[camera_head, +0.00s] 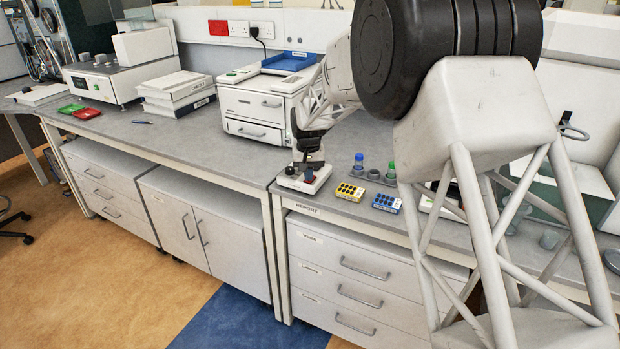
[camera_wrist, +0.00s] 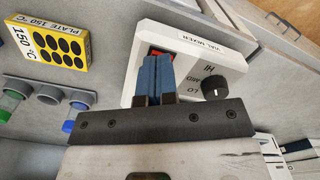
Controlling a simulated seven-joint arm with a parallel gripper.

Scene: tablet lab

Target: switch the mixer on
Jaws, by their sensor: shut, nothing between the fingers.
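The mixer (camera_wrist: 190,35) is a white box labelled VIAL MIXER, with HI, MID and LO marks around a black knob (camera_wrist: 215,88). A red switch (camera_wrist: 162,51) shows on its face, partly hidden behind my fingertips. In the head view the mixer (camera_head: 290,181) stands near the front edge of the bench. My gripper (camera_wrist: 158,58) is shut and empty, its blue fingers side by side, with the tips right at the red switch. I cannot tell whether they touch it. In the head view my gripper (camera_head: 309,174) is over the mixer, its tips hard to make out.
Right of the mixer lie a yellow block (camera_head: 350,192) and a blue block (camera_head: 386,203). Behind them a grey rack (camera_head: 373,175) holds blue- and green-capped vials. A white printer-like machine (camera_head: 252,105) stands behind left.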

